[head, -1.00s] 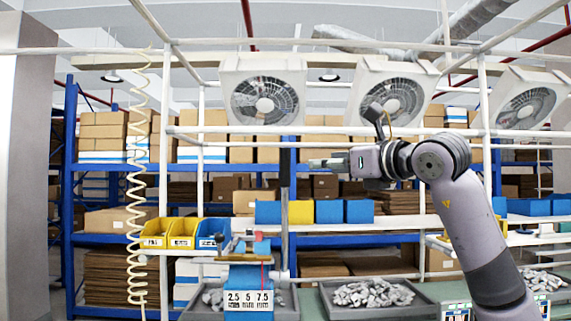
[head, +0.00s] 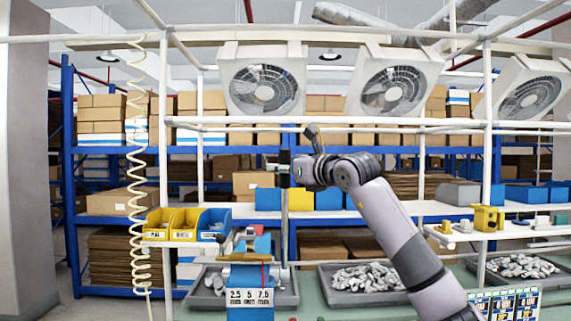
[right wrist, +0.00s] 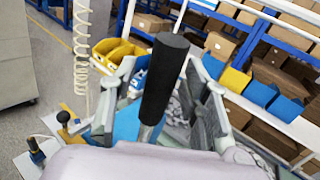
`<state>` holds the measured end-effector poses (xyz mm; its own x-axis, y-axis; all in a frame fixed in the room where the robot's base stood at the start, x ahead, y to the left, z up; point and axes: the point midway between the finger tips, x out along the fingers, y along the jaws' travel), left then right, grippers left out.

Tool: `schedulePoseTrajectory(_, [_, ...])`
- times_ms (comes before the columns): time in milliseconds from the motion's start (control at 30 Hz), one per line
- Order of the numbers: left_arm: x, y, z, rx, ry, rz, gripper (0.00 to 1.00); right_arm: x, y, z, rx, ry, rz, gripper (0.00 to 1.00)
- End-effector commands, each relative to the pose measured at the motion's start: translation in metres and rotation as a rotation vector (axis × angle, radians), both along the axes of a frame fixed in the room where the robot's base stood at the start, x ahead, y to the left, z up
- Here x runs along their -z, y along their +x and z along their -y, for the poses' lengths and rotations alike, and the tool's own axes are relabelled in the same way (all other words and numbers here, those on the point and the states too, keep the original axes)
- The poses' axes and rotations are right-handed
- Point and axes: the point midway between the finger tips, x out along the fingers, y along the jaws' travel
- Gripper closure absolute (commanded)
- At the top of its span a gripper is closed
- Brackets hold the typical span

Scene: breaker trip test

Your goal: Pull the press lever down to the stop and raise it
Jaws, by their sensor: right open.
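The press (head: 249,270) is a blue stand with a label reading 2.5, 5 and 7.5, left of centre in the head view. Its lever is a metal rod (head: 284,225) with a black handle (head: 284,160), standing upright. In the right wrist view the black handle (right wrist: 165,80) rises tilted between the grey fingers. My right gripper (head: 284,171) is at the handle, coming in from the right; it also shows in the right wrist view (right wrist: 162,68). It is open, and I cannot tell whether a finger touches the handle. My left gripper is not in view.
Yellow and blue bins (head: 184,226) stand left of the press. A coiled hose (head: 137,180) hangs further left. A grey tray (head: 335,297) of metal parts lies to the right. Yellow blocks (head: 488,218) stand on the right shelf. White frame posts (head: 487,130) stand around the bench.

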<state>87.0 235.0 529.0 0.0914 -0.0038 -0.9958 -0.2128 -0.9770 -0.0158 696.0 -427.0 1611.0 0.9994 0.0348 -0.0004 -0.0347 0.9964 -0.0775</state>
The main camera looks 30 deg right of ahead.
Motion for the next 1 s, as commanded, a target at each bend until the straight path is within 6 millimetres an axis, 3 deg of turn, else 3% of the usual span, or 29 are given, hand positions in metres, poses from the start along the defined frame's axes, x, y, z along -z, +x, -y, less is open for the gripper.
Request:
schedulePoseTrajectory(167, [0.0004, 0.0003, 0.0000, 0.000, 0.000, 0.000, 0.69, 0.0005, 0.0000, -0.0001, 0.000, 0.000, 0.000, 0.57])
schedulePoseTrajectory(800, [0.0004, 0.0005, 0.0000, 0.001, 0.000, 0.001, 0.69, 0.0001, -0.0005, 0.0000, 0.000, 0.000, 0.000, 1.00])
schedulePoseTrajectory(1000, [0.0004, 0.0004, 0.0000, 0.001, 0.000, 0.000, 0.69, 0.0000, -0.0005, 0.0000, 0.000, 0.000, 0.000, 1.00])
